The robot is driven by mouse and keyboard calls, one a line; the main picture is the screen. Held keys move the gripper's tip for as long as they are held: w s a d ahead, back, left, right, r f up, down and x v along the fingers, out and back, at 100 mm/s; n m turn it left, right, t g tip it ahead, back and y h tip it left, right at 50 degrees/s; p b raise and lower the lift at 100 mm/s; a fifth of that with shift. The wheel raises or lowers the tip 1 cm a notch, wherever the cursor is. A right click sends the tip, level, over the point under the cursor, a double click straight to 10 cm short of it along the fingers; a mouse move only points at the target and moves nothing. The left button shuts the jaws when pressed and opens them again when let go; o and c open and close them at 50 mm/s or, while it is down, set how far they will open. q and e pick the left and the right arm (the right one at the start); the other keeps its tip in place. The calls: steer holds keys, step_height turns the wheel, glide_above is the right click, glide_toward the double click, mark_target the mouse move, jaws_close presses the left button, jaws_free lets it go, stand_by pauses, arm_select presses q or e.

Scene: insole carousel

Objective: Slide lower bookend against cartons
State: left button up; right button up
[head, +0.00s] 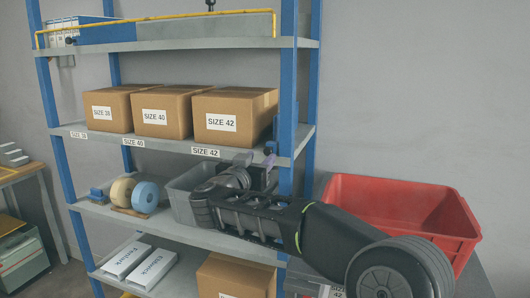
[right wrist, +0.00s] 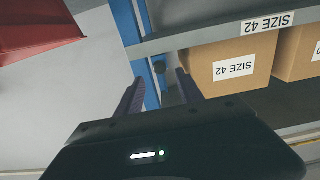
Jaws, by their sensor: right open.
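The lower bookend shows mainly as a dark round knob (head: 268,150) at the right end of the middle shelf (head: 170,146), beside the blue post. Most of its plate is hidden. Brown cartons stand in a row to its left, the nearest marked SIZE 42 (head: 235,112). I cannot tell the gap between carton and bookend. My right gripper (head: 257,161) is open just in front of the shelf edge. In the right wrist view, which is upside down, the knob (right wrist: 160,67) appears between the spread fingers (right wrist: 160,78), and the carton (right wrist: 232,68) lies to the right.
A red bin (head: 405,205) stands at the right. A grey bin (head: 185,200) and tape rolls (head: 145,195) sit on the shelf below. The blue post (head: 287,100) is close to my right gripper. The top shelf (head: 150,45) has a yellow rail.

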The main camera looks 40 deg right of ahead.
mark_target(267, 151)
steer(key=p+x, duration=0.1)
steer(key=x, duration=0.4)
steer(key=shift+s, duration=0.1)
steer(key=shift+a, duration=0.1)
jaws_close()
stand_by(1.1)
